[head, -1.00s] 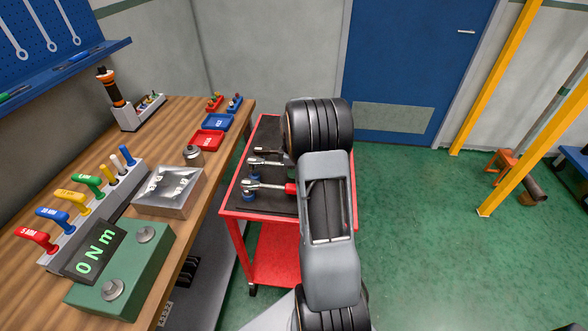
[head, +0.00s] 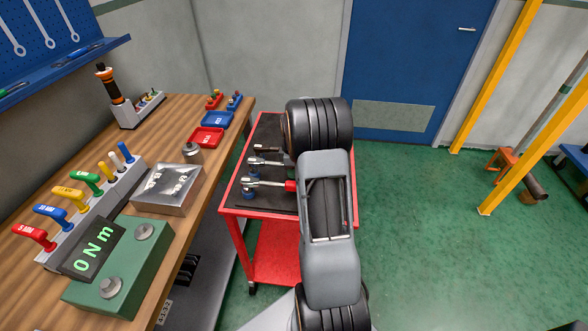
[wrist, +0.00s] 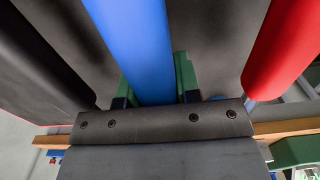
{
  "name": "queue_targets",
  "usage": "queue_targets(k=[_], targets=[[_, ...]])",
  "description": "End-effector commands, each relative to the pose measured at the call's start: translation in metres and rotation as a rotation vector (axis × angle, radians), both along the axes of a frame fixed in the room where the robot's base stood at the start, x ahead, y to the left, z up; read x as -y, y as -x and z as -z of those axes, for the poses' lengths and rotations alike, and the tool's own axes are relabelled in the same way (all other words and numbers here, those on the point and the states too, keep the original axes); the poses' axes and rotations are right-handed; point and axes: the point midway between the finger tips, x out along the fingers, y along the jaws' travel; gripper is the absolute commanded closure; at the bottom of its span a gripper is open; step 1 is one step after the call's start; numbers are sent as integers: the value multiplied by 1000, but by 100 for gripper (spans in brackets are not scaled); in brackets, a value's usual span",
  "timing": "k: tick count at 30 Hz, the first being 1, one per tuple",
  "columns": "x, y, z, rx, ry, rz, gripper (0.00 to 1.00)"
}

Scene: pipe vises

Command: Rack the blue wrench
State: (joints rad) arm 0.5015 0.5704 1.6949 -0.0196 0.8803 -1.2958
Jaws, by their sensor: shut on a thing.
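The blue wrench's handle (wrist: 132,45) runs down the middle of the wrist view. My gripper (wrist: 156,88) is shut on it, with green fingers on either side. A red-handled wrench lies apart from my gripper, to its right in the wrist view (wrist: 282,45). In the head view, wrench heads (head: 262,161) and the red handle (head: 291,186) show on the cart's dark mat (head: 240,200). My arm hides my gripper and the blue handle there. I cannot tell whether the blue wrench is clear of the mat.
The red cart (head: 270,217) stands beside the wooden workbench (head: 185,115). The bench holds a torque tester (head: 120,270), a coloured handle rack (head: 115,178), a metal box (head: 167,188) and small trays (head: 207,137). A blue pegboard shelf (head: 75,60) is at upper left.

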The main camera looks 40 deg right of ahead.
Motion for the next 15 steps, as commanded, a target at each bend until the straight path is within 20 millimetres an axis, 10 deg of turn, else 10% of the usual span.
queue_targets(k=[15], targets=[[0,0,7,2,1,0,100]])
